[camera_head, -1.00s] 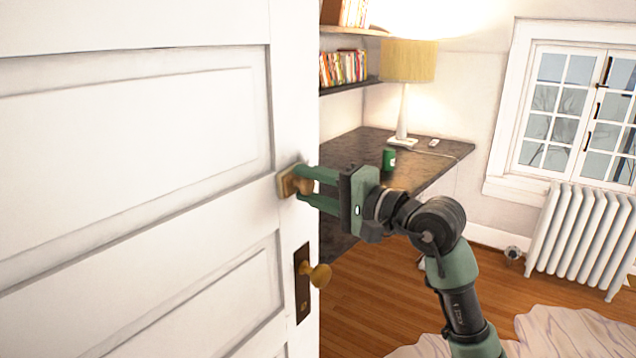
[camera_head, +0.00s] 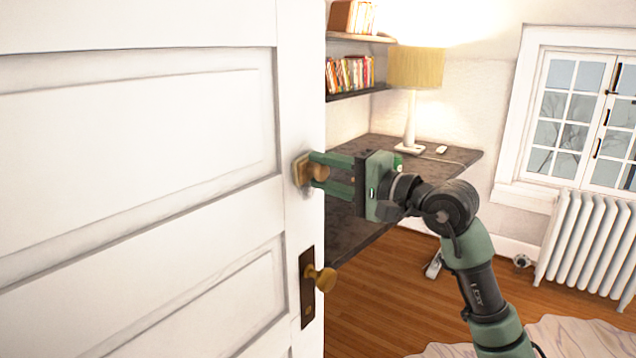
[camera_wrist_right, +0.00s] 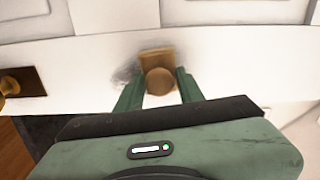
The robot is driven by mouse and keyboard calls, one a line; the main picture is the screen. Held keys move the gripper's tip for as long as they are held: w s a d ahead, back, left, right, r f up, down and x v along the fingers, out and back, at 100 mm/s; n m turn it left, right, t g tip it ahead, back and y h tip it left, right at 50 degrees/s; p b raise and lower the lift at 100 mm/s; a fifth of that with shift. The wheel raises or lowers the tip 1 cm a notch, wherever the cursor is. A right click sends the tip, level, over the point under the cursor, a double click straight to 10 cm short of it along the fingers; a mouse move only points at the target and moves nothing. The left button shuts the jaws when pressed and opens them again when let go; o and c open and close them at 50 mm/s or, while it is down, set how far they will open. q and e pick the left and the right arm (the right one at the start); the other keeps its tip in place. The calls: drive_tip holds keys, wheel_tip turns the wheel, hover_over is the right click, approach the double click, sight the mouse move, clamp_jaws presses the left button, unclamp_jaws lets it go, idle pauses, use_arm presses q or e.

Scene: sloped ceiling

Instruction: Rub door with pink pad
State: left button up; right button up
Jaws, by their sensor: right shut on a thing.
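The white panelled door (camera_head: 130,130) fills the left of the head view. My right gripper (camera_head: 318,172) is shut on the round knob of a pad (camera_head: 302,171), which looks tan-brown rather than pink. The pad's flat square face appears to lie against the door's edge stile, above the brass doorknob. In the right wrist view the pad (camera_wrist_right: 157,57) sits between the green fingers of my right gripper (camera_wrist_right: 160,85). A dark smudge (camera_wrist_right: 125,72) shows on the door just left of the pad there. My left gripper is out of view.
The brass doorknob (camera_head: 325,279) sticks out below the pad. Behind my right arm are a dark desk (camera_head: 350,225) with a lamp (camera_head: 416,70), bookshelves (camera_head: 355,92), a white radiator (camera_head: 590,245) and a window. Some wooden floor is clear.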

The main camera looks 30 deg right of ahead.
use_arm(q)
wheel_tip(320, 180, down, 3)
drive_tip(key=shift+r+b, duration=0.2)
drive_tip(key=shift+b, duration=0.95)
use_arm(e)
drive_tip(key=d, duration=0.1)
drive_tip(key=w+d, duration=0.1)
drive_tip(key=d, duration=0.2)
drive_tip(key=shift+w, duration=0.25)
